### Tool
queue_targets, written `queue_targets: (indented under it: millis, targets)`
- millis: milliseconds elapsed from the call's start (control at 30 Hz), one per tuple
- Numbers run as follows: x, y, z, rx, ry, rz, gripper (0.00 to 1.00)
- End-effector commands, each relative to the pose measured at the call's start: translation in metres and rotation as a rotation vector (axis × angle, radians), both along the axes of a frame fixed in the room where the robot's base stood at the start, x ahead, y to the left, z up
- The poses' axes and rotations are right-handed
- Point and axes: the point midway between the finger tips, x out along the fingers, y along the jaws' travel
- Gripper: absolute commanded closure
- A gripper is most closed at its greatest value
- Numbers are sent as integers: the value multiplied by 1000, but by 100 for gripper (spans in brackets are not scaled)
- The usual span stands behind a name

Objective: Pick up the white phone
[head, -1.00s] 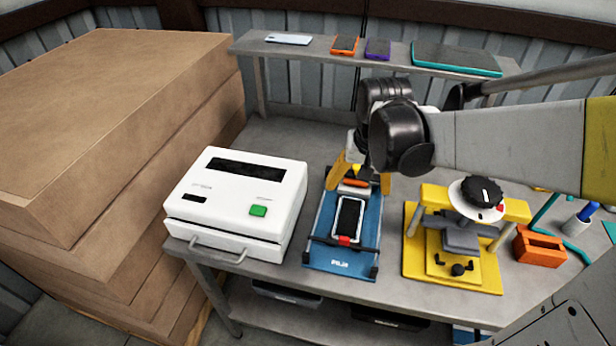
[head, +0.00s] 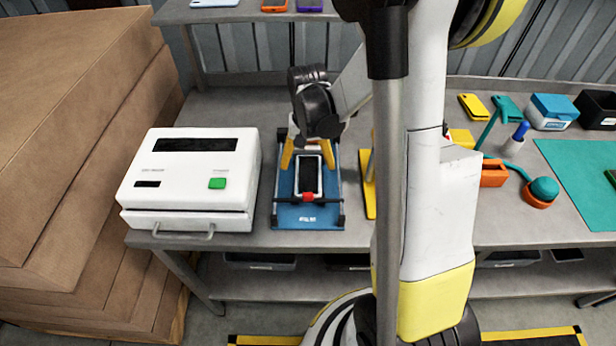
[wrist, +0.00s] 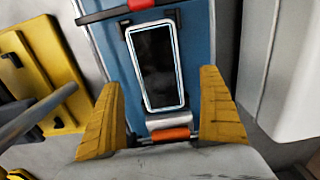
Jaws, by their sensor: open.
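A phone with a white rim and a dark screen (head: 311,179) lies in a blue fixture (head: 291,211) on the bench. In the wrist view the phone (wrist: 157,65) lies lengthwise between my yellow fingers, with a gap on each side. My gripper (head: 308,157) is open and empty above the far end of the fixture, with its fingers pointing down. An orange piece (wrist: 170,134) on the fixture sits near the phone's end. A pale phone (head: 214,3) on the back shelf is partly cut off by the frame.
A white machine with a green button (head: 217,183) stands left of the fixture. A yellow fixture (wrist: 50,65) stands on its other side, mostly hidden by my body in the head view. Stacked cartons (head: 70,110) fill the far left.

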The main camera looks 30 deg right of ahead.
Motion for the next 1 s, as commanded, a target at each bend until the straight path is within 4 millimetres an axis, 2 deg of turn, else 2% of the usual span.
queue_targets:
  millis: [100,200,433,467,500,667,900,1000]
  targets:
    - [-3,-1,-24,0,0,0,10]
    - [-3,-1,-37,0,0,0,10]
    - [-3,-1,-38,0,0,0,10]
    - [-3,-1,-38,0,0,0,12]
    - [-3,-1,-38,0,0,0,25]
    - [-3,-1,-38,0,0,0,74]
    - [-3,-1,-37,0,0,0,76]
    - [-3,-1,-30,0,0,0,76]
